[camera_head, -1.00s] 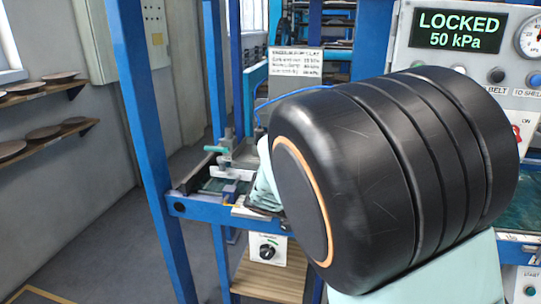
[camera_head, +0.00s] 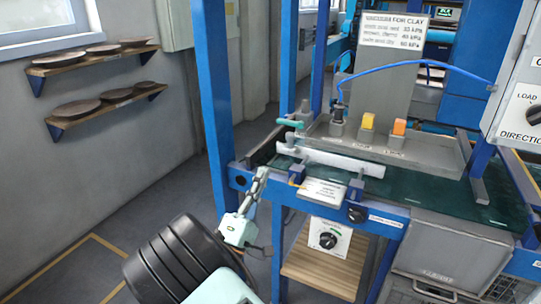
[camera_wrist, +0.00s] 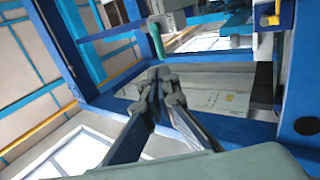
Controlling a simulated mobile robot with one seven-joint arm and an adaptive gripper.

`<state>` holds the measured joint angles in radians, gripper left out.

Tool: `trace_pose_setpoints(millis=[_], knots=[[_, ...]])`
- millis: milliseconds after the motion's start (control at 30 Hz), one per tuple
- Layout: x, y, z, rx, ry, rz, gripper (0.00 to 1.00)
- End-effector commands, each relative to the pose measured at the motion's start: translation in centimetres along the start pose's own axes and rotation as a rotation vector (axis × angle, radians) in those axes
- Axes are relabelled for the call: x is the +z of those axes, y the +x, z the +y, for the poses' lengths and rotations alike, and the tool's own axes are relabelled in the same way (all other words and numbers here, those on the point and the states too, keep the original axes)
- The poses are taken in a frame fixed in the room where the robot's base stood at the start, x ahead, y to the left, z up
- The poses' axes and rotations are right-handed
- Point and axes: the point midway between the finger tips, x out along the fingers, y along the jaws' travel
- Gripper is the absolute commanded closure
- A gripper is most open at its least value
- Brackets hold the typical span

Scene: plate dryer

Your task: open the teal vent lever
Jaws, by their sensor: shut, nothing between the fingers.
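The teal vent lever (camera_head: 288,122) is a short teal handle at the left end of the grey vacuum fixture, by a metal post. In the wrist view the lever (camera_wrist: 157,42) hangs just beyond and above my fingertips, close to the middle. My gripper (camera_head: 263,174) is below and left of the lever in the head view, outside the blue frame's corner, with its fingers pointing up. In the wrist view my gripper (camera_wrist: 161,76) has its fingertips together, with nothing between them. A gap shows between fingertips and lever.
A white bar (camera_head: 330,158) lies just below the lever. A blue upright post (camera_head: 213,90) stands to the left, and the blue front rail (camera_head: 330,205) runs near my gripper. Wall shelves (camera_head: 105,105) hold brown plates.

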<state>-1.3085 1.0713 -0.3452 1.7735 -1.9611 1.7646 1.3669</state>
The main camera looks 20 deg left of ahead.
Motion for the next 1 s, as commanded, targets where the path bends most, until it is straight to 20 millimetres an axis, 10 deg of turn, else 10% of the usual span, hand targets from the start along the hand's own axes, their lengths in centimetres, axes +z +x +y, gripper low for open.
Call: trace_pose_setpoints(millis=[600, 1000], knots=[[0.3, 11.7, 0.0, 0.000, -0.001, -0.006, 1.00], [0.3, 13.3, 0.0, -0.002, -0.003, -0.005, 1.00]])
